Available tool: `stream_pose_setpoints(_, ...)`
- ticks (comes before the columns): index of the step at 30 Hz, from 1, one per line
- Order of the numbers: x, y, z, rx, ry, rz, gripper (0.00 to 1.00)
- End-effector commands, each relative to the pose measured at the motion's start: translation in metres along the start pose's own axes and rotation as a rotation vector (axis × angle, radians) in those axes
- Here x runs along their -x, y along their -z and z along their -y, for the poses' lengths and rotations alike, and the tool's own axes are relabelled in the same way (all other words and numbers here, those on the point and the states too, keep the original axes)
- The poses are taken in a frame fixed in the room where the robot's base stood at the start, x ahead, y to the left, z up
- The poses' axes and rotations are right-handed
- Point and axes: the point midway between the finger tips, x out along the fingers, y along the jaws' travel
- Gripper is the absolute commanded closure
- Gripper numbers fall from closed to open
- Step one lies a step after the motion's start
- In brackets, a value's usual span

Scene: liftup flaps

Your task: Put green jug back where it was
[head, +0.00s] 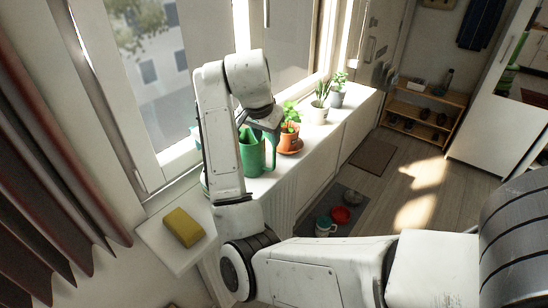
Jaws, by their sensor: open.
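The green jug (252,152) stands upright on the white windowsill, partly hidden behind my arm. Its long spout or handle side rises toward my gripper (262,124), which is above and at the jug's upper right. The jaws are open. The fingertips are small and dark here, and I cannot tell whether they touch the jug.
A potted plant in a terracotta pot (289,140) stands close right of the jug, with more potted plants (318,112) farther along the sill. A yellow sponge (183,227) lies on the near white ledge (160,241).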

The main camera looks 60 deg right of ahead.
Motion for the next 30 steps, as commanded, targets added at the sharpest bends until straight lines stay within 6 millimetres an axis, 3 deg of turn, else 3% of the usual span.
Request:
stream_pose_setpoints(7, -0.003, -0.004, -0.001, 0.02, 0.0, -0.005, 0.57)
stream_pose_setpoints(11, -0.022, -0.023, -0.008, 0.135, 0.004, -0.025, 0.57)
stream_pose_setpoints(20, -0.087, -0.121, -0.047, 0.668, 0.057, -0.036, 0.57)
stream_pose_setpoints(26, -0.118, -0.204, -0.097, 1.037, 0.128, 0.038, 0.57)
stream_pose_setpoints(30, -0.129, -0.262, -0.142, 1.27, 0.195, 0.126, 0.57)
